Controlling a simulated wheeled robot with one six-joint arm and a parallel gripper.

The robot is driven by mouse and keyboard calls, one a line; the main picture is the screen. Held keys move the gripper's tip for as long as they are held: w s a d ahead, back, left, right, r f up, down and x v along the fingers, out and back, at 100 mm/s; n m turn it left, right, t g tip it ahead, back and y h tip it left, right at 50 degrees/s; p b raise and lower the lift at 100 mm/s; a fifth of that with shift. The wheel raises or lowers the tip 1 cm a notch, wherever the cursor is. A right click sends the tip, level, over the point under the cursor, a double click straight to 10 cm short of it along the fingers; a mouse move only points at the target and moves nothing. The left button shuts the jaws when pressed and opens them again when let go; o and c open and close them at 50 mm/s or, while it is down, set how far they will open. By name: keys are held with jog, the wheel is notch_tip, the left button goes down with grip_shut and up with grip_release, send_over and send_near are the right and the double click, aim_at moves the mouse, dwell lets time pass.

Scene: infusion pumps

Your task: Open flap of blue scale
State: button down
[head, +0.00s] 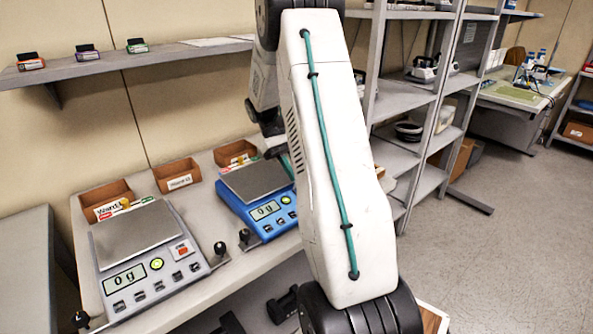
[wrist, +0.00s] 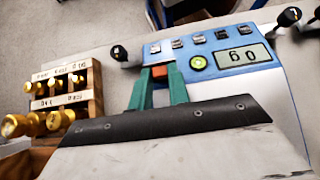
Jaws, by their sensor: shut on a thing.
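The blue scale (head: 255,205) stands on the bench in the head view, partly hidden behind my arm. In the wrist view its blue front panel (wrist: 215,48) shows upside down, with a lit display, a round green-lit button and a row of dark buttons. A small orange-red flap (wrist: 175,72) sits at the panel's edge between my teal fingertips. My gripper (wrist: 165,76) is shut on this flap. The fingers cover part of it, so its tilt is hard to tell. In the head view my arm hides most of the gripper.
A grey scale (head: 140,245) stands left of the blue one. Black knobs (head: 220,250) stand near the scales. Card bins (head: 178,175) line the bench's back. A wooden rack (wrist: 75,90) with brass weights is left in the wrist view. Grey shelving (head: 410,95) is at the right.

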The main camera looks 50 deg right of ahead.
jog(key=shift+w+d+f+g, duration=0.2)
jog(key=shift+w+g, duration=0.3)
jog(key=shift+g, duration=0.6)
jog(key=c, duration=1.3)
grip_release()
jog(key=shift+w, duration=0.1)
jog(key=v, duration=0.7)
jog(key=shift+w+d+r, duration=0.1)
jog(key=shift+w+d, duration=0.1)
jog(key=shift+w, duration=0.15)
